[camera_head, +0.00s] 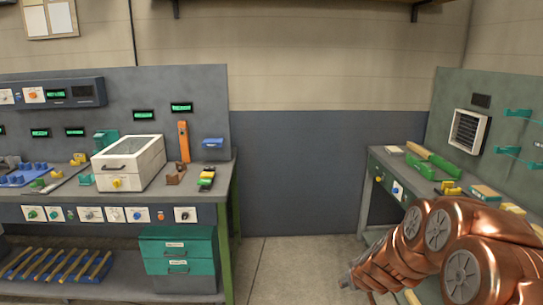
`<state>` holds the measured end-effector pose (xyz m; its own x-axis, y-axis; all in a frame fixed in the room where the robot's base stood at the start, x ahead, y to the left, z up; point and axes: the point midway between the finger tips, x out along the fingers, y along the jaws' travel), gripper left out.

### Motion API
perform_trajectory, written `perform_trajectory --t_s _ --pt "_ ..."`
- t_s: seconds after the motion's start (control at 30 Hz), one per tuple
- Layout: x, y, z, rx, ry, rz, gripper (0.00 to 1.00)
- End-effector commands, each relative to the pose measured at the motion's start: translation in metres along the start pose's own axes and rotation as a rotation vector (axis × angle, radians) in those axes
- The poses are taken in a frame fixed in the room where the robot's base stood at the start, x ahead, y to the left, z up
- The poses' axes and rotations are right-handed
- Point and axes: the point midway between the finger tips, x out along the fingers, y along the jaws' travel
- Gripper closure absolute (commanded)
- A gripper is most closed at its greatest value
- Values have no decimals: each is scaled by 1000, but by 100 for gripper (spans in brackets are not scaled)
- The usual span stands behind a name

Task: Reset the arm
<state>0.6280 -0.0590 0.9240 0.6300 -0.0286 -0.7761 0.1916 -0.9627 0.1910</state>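My copper-coloured arm (475,245) is folded at the lower right, in front of the right bench. Its links taper down to the left to a small greyish end (347,283) low over the floor. I cannot make out separate fingers there, so I cannot tell whether my gripper is open or shut, or whether it holds anything. A thin light wooden piece (411,297) shows just under the arm at the bottom edge; its relation to my gripper is unclear.
The left bench (205,196) carries a white lidded box (130,162), a blue tray and small parts. Green drawers (178,262) stand below. The right bench (378,166) holds green tools (445,167) and is partly hidden by my arm. Bare floor (290,270) lies between.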

Motion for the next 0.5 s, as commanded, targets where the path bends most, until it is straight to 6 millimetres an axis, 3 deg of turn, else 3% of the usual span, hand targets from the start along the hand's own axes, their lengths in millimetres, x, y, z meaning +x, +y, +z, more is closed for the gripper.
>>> perform_trajectory --t_s 0.1,0.27,0.5 --pt "-35 -32 -2 16 -23 -94 47" --pt "-82 -68 9 37 -88 -199 47" --pt "-155 -108 47 64 -236 -301 47"
